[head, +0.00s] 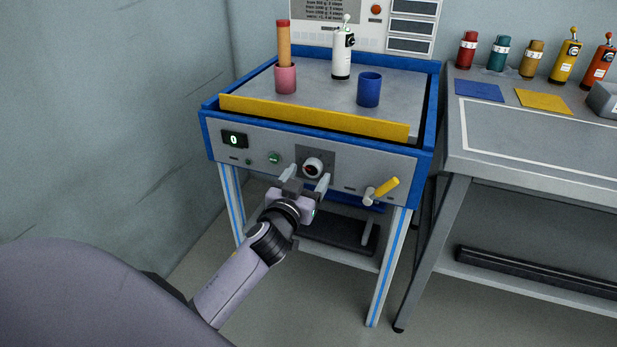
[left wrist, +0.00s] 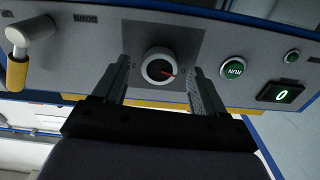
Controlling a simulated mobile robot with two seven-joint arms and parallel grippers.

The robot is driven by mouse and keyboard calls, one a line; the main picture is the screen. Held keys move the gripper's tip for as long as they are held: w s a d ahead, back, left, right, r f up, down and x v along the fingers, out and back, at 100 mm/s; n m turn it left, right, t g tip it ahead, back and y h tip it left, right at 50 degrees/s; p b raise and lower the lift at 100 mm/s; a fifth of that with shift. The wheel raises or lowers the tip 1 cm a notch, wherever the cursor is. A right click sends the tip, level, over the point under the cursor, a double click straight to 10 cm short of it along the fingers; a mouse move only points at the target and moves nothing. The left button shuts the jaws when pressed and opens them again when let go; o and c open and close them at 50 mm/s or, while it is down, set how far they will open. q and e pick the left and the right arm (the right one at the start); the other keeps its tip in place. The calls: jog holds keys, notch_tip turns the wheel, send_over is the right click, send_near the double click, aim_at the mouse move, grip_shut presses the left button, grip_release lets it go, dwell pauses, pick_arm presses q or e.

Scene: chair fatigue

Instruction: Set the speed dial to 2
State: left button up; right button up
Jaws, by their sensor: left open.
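In the left wrist view the gripper fingers (left wrist: 157,85) flank the knob. A small display (head: 234,140) reads 0. My right gripper is not in view.
A green RUN button (head: 274,158) is left of the dial, and a yellow-handled lever (head: 382,191) is to its right. A yellow bar (head: 312,117) runs along the machine top, with a pink cup (head: 285,80), blue cup (head: 369,90) and white bottle (head: 342,57) behind it.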

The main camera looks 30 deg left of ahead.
pick_arm(q)
jog(key=shift+w+a, duration=0.15)
jog(key=shift+w, duration=0.4)
jog(key=c, duration=1.1)
jog(key=shift+o, duration=0.2)
